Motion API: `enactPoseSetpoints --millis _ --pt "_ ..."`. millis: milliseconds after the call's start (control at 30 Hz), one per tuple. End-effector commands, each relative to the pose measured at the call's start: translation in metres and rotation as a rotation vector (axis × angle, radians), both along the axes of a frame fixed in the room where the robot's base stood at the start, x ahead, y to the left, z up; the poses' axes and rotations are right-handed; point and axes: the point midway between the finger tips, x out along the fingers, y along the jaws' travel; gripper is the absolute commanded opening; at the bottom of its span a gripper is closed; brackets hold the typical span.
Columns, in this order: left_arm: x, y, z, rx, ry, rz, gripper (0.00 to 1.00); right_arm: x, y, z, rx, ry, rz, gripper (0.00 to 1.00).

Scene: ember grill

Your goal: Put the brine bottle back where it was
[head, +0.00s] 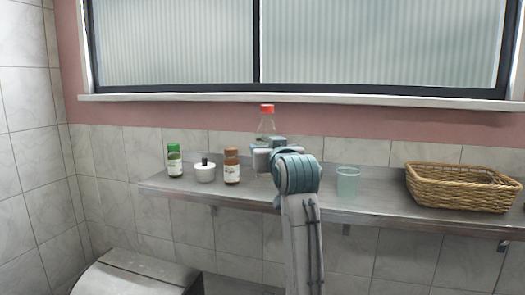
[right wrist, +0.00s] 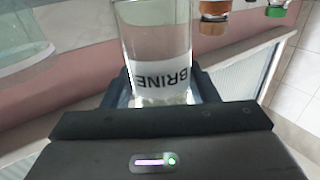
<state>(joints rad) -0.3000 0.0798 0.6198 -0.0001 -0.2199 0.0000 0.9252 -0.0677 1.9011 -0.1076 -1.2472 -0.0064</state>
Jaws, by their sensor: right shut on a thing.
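The brine bottle (head: 266,127) is clear with a red cap and stands upright over the shelf in the head view. The right wrist view shows its clear body and its BRINE label (right wrist: 165,77), which reads upside down. My right gripper (head: 264,158) is shut on the bottle, with a dark finger on each side of it in the right wrist view. My gripper and wrist hide most of its lower part in the head view, so I cannot tell whether its base touches the shelf. My left gripper is not in view.
On the grey shelf (head: 375,208), a green-capped jar (head: 175,161), a white pot (head: 205,173) and a brown-capped jar (head: 232,167) stand left of the bottle. A pale green glass (head: 348,182) and a wicker basket (head: 462,188) are to its right.

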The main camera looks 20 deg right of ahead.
Motion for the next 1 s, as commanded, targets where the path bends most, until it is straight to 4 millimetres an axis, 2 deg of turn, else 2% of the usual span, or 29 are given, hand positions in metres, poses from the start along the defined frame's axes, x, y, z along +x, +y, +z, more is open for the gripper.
enactPoseSetpoints --millis 33,100,300,433,633,1000 --pt "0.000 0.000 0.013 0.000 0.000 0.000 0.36 0.013 0.000 0.005 0.000 0.003 0.000 0.34" --pt "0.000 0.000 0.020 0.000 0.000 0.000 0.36 0.028 0.001 0.003 0.000 0.002 0.000 0.34" --pt "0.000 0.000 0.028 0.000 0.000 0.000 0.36 0.050 0.002 -0.002 0.000 -0.002 -0.001 0.34" --pt "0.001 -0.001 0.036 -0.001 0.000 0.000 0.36 0.053 0.002 -0.010 0.000 0.000 -0.001 0.34" --pt "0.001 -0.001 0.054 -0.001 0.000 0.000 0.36 0.052 0.002 -0.031 0.001 0.000 -0.001 0.34" --pt "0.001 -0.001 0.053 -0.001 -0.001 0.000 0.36 0.052 0.002 -0.039 0.001 -0.004 -0.001 0.34"
